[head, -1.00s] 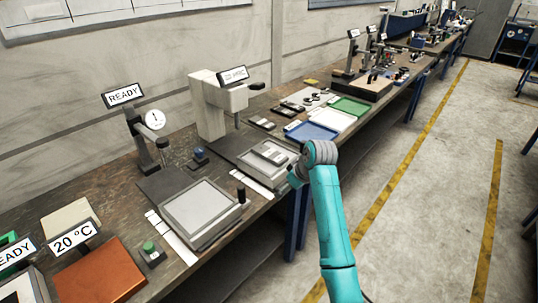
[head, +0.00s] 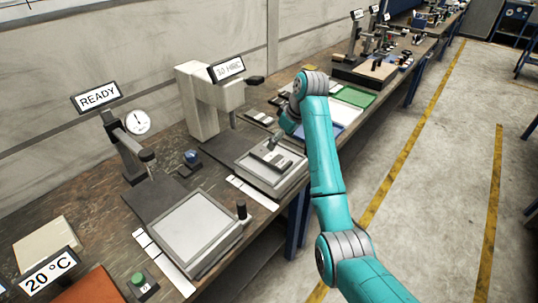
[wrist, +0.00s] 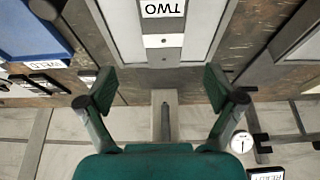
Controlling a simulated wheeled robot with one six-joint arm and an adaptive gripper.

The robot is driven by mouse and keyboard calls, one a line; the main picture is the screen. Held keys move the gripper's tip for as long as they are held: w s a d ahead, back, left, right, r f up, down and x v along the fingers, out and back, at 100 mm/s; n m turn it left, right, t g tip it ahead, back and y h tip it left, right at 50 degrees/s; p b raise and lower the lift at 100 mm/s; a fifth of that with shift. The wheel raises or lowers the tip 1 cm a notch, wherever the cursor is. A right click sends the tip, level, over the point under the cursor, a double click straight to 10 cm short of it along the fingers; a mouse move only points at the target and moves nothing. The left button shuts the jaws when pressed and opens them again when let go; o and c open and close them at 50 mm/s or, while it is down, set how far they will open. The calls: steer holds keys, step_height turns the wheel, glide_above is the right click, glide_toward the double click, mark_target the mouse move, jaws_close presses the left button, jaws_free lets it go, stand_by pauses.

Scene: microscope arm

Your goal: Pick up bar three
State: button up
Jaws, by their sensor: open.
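A bar marked TWO (wrist: 162,40), its lettering upside down, lies on a pale plate (wrist: 203,20) in the wrist view. The head view shows small grey bars (head: 277,159) on the plate below the column machine, their marks unreadable. I cannot make out a bar marked three; a partly cut-off white label (wrist: 8,69) at the left edge of the wrist view is too small to read surely. My gripper (wrist: 160,88) is open and empty, its fingers spread wider than bar TWO.
The grey column machine (head: 205,100) stands left of my gripper. A blue tray (wrist: 30,30) shows in the wrist view; a green tray (head: 355,97) lies farther along the bench. A dial gauge stand (head: 135,150) and pale plate (head: 193,228) are nearer. The aisle right is clear.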

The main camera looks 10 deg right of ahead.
mark_target(270, 155)
steer(key=x, duration=0.9)
steer(key=shift+s+a, duration=0.15)
steer(key=shift+s, duration=0.05)
steer(key=c, duration=1.7)
steer(key=shift+r, duration=0.15)
jaws_close()
